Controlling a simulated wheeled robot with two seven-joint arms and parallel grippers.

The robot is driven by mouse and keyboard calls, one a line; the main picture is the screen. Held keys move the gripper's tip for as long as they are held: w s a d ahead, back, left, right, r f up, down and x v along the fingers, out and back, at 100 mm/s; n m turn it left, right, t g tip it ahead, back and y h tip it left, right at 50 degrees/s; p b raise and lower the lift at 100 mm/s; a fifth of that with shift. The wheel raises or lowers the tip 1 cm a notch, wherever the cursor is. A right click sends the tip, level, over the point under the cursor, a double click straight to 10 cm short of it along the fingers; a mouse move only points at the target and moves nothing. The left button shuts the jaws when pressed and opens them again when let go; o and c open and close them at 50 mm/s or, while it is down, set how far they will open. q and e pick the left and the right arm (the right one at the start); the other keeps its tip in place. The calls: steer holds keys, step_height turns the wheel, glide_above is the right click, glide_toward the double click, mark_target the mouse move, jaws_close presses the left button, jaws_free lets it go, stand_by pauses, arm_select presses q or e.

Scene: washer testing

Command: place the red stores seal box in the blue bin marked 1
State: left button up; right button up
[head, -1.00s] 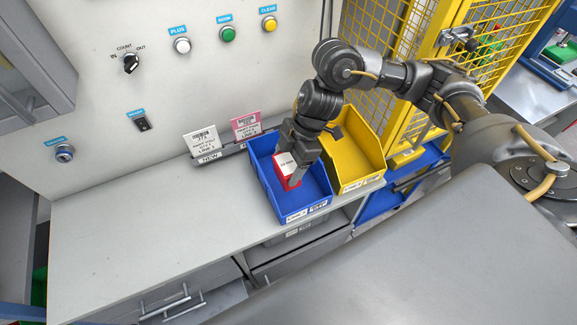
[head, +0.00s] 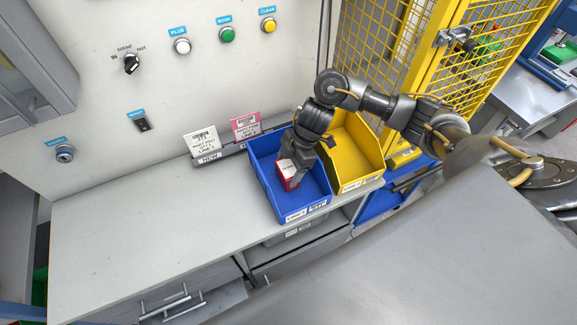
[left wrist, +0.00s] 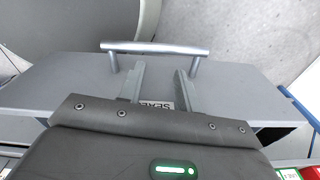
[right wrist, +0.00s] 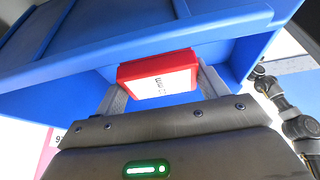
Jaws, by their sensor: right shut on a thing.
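The red box (head: 287,171) with a white label is inside the blue bin (head: 305,205) on the bench. My right gripper (head: 298,176) reaches down into the bin and is shut on the red box. The right wrist view shows the red box (right wrist: 158,76) between the two fingers, with the blue bin's walls (right wrist: 75,58) around it. Whether the box touches the bin floor is hidden. The bin's front label is too small to read surely. My left gripper (left wrist: 160,80) is open and empty in the left wrist view, by a drawer with a metal handle.
A yellow bin (head: 358,178) stands right beside the blue one. Two label cards, one white (head: 202,142) and one pink (head: 246,124), stand in a grey holder behind. The bench's left part (head: 120,220) is clear. A yellow mesh guard (head: 400,60) rises at the right.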

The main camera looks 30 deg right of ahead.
steer(key=shift+f, duration=0.15)
steer(key=o, duration=1)
steer(key=shift+d+r, duration=0.1)
steer(key=shift+r, duration=0.3)
arm_select(q)
steer(key=shift+f+b, duration=0.35)
arm_select(e)
steer(key=v, duration=1.1)
steer(key=shift+r, duration=0.3)
